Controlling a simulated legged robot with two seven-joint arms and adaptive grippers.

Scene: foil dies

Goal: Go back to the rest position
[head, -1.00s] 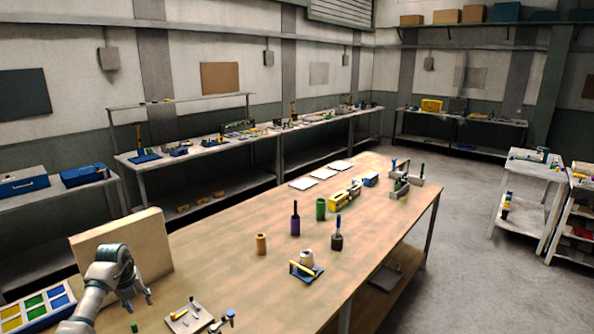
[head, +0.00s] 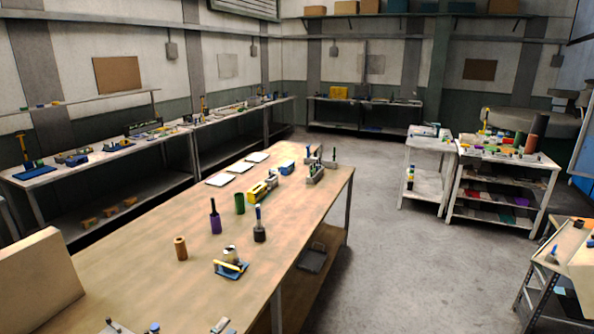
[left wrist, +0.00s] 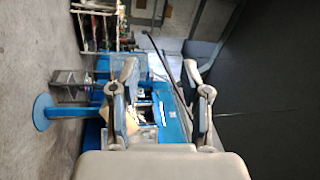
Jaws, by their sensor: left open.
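My left gripper (left wrist: 160,75) shows in the left wrist view with its two fingers spread apart. Nothing is between the fingers; the floor and blue furniture show behind them at a distance. Neither of my grippers shows in the head view. My right gripper is not seen in any view. The long wooden workbench (head: 130,265) lies in front of me in the head view.
On the bench stand a cream board (head: 35,280), an orange-brown cylinder (head: 181,248), a purple bottle (head: 215,222), a green cylinder (head: 239,203) and a dark-based tool (head: 259,232). Open grey floor (head: 385,250) lies right of the bench. A shelved cart (head: 500,183) stands beyond.

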